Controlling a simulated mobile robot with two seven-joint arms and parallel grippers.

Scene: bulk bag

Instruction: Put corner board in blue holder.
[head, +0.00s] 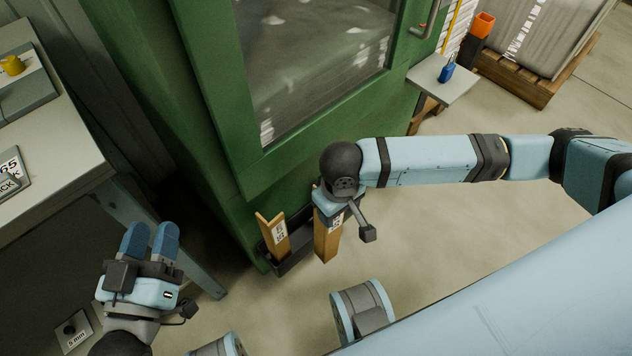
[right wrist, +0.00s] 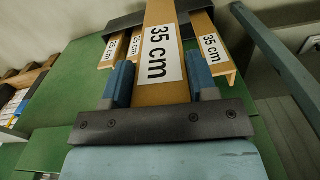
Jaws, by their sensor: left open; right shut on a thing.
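A tan corner board (right wrist: 158,70) labelled "35 cm" is between the blue fingers of my right gripper (right wrist: 160,82). In the head view the same board (head: 326,243) hangs upright below my right gripper (head: 333,208), which partly hides it. It is just right of a dark holder (head: 290,262) on the floor, which holds another labelled board (head: 273,236). The right wrist view shows boards on both sides behind the held one, the right one (right wrist: 212,45) labelled "35 cm". I cannot make out a blue holder. My left gripper (head: 151,238) is open and empty at lower left.
A green machine (head: 235,190) with a window stands behind the holder. A table (head: 60,190) is at left. A small bench (head: 447,88) with a blue item and a wooden pallet (head: 520,85) with a wrapped load are at upper right. Floor at right is clear.

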